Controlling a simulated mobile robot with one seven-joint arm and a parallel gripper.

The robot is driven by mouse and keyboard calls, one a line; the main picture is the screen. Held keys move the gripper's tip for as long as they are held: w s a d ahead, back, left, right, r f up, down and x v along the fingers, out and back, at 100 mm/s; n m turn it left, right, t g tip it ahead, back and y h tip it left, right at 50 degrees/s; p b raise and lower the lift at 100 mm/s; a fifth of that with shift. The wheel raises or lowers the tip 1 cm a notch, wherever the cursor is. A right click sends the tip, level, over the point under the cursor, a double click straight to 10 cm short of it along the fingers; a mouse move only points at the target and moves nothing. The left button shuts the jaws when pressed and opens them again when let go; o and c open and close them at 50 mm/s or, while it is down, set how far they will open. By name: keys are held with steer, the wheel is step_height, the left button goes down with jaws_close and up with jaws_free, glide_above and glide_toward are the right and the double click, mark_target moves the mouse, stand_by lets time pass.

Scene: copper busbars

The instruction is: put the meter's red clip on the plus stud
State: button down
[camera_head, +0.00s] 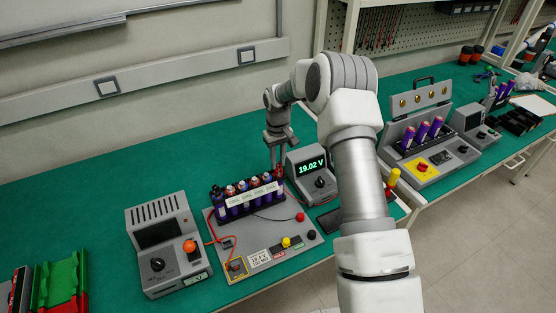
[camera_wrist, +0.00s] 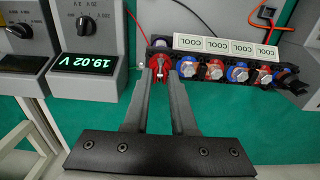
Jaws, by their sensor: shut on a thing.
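My gripper (camera_head: 277,160) reaches down over the right end of the row of purple cells in the head view. In the wrist view my gripper (camera_wrist: 161,76) is shut on the red clip (camera_wrist: 160,64), at the left end of the row. The clip appears to sit on the end terminal; the plus stud is hidden under it and the fingers. The meter (camera_head: 308,172) stands right of the cells and reads 19.02 V; it also shows in the wrist view (camera_wrist: 85,52). The cell pack (camera_head: 232,211) carries white COOL labels.
The pack stands on a grey test board (camera_head: 270,240) with a red knob, a yellow knob and a black knob. A grey device (camera_head: 165,250) with an orange knob stands to its left. An open grey case (camera_head: 425,140) is beyond my arm. Green bench is free behind the pack.

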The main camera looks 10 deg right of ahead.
mark_target(278, 163)
steer(key=shift+f+b, duration=0.2)
steer(key=shift+b, duration=0.1)
steer(key=c, duration=0.7)
jaws_free()
steer(key=shift+o, duration=0.2)
steer(key=shift+r, duration=0.15)
steer(key=shift+r+p, duration=1.45)
steer(key=shift+r, duration=1.45)
